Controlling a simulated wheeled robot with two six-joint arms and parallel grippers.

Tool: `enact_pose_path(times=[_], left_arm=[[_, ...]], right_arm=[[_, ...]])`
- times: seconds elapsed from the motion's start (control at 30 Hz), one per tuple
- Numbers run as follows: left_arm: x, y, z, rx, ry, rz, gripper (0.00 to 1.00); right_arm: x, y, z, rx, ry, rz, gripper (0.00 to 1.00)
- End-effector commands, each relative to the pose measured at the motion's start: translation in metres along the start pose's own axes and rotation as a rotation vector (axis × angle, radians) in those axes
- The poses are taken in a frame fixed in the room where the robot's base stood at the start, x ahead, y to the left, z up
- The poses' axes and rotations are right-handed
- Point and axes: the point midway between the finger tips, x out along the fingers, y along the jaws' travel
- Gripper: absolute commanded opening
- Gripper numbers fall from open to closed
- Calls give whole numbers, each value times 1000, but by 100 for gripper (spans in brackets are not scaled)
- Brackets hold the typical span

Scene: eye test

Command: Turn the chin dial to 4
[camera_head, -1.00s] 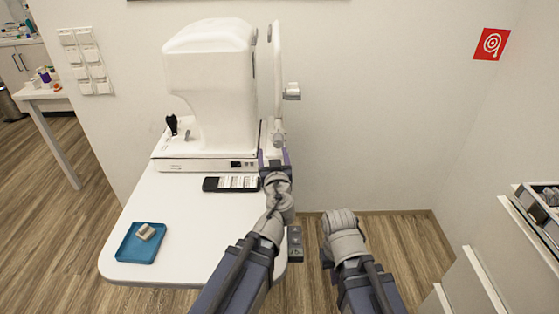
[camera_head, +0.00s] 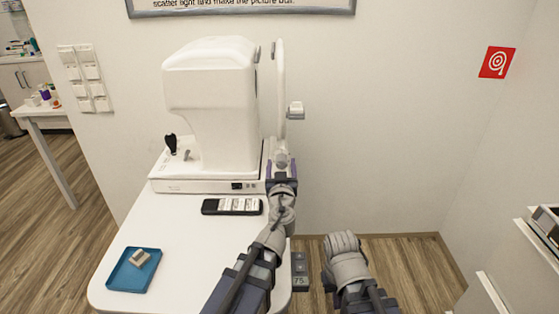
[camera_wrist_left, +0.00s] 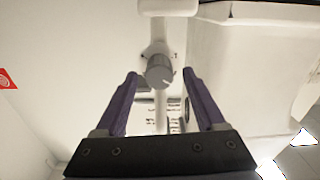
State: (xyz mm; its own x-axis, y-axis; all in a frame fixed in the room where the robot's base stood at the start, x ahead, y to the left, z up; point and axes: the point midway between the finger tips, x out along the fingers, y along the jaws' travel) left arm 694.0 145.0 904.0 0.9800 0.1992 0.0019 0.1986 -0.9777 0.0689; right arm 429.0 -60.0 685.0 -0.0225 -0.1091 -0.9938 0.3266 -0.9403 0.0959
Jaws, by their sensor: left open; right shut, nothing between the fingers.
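The chin dial (camera_head: 281,160) is a grey round knob low on the white headrest upright (camera_head: 281,95), at the machine's right side. In the left wrist view the dial (camera_wrist_left: 160,71) shows between my fingertips in the picture; I cannot tell if they touch it. No number is readable on it. My left gripper (camera_head: 282,171) is open, its purple fingers at the dial; they also show in the left wrist view (camera_wrist_left: 160,74). My right gripper (camera_head: 341,237) is shut and empty at the lower right, away from the dial; its fingers are hard to make out.
The white machine (camera_head: 212,105) stands on a white table (camera_head: 190,255). A black keypad-like object (camera_head: 232,206) and a blue tray (camera_head: 122,277) with a small pale block (camera_head: 139,259) lie there.

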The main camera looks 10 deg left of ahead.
Motion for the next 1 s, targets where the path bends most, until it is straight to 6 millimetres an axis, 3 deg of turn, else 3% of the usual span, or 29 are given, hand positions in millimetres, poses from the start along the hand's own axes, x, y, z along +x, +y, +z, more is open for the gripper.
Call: enact_pose_path(times=[0.1,0.4,1.0], left_arm=[[12,3,0,0,0,0,72],[12,3,0,0,0,1,70],[12,3,0,0,0,1,2]], right_arm=[[0,0,0,0,0,0,0],[0,0,0,0,0,0,0],[0,0,0,0,0,0,0]])
